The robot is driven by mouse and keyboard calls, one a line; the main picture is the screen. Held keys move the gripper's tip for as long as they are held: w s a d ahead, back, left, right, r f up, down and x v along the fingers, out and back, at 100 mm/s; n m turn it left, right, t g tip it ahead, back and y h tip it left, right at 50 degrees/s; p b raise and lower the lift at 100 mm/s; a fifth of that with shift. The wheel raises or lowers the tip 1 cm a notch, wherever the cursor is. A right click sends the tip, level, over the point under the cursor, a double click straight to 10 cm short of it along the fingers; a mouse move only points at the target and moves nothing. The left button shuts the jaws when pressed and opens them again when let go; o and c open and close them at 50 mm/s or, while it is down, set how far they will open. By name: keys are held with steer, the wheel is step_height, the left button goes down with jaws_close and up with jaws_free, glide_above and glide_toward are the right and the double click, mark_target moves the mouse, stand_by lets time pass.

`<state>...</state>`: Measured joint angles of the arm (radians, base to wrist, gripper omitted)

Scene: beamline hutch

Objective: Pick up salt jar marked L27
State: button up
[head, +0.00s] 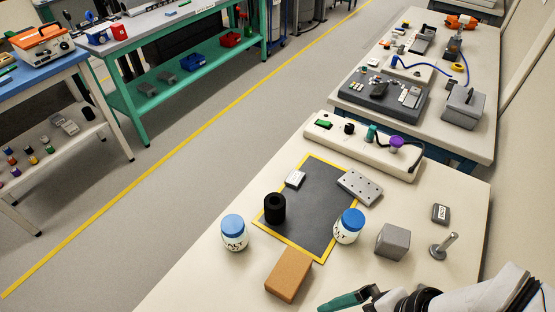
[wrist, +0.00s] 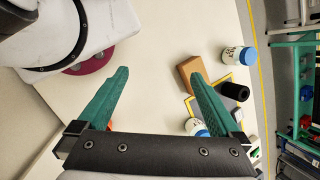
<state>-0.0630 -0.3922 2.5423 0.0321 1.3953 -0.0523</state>
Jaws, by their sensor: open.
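Two white jars with blue lids and dark lettering stand on the near bench. The left jar (head: 234,239) stands just outside the dark mat's left edge, and the right jar (head: 348,232) stands at the mat's right edge. The lettering seems to read SALT; I cannot make out L27 on either. In the wrist view one jar (wrist: 232,54) is clear at upper right, and another (wrist: 192,126) is partly hidden behind the right finger. My gripper (wrist: 160,74) is open and empty, with green fingers. In the head view it shows at the bottom edge, apart from both jars.
A tan block (head: 288,275) lies between the jars, nearer my gripper. A black cylinder (head: 275,208) stands on the yellow-edged mat (head: 318,210). A grey cube (head: 392,241), a metal post (head: 442,246) and a perforated plate (head: 360,187) are around the right jar. A power strip (head: 365,146) lies behind.

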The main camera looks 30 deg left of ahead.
mark_target(233, 228)
steer(key=w+a+f+m+g+y, duration=0.1)
steer(key=w+a+m+y, duration=0.15)
steer(key=a, duration=0.45)
steer(key=w+a+f+m+y, duration=0.1)
steer(key=a+m+y, duration=0.1)
steer(key=a+y, duration=0.35)
steer(key=w+a+m+g+y, duration=0.1)
steer(key=a+m+y, duration=0.1)
steer(key=a, duration=0.7)
steer(key=w+a+f+m+t, duration=0.1)
steer(key=f+m+t, duration=0.1)
steer(key=f, duration=0.2)
steer(key=w+a+f+m+t, duration=0.1)
steer(key=w+f+m, duration=0.1)
steer(key=f+m, duration=0.1)
steer(key=w+a+f+m+t+h, duration=0.1)
steer(key=w+f+m+t, duration=0.1)
steer(key=f, duration=0.4)
steer(key=shift+w+a+t, duration=0.15)
steer(key=shift+a+t, duration=0.15)
steer(key=x, duration=0.7)
steer(key=shift+w, duration=0.1)
steer(key=shift+r, duration=0.1)
jaws_close()
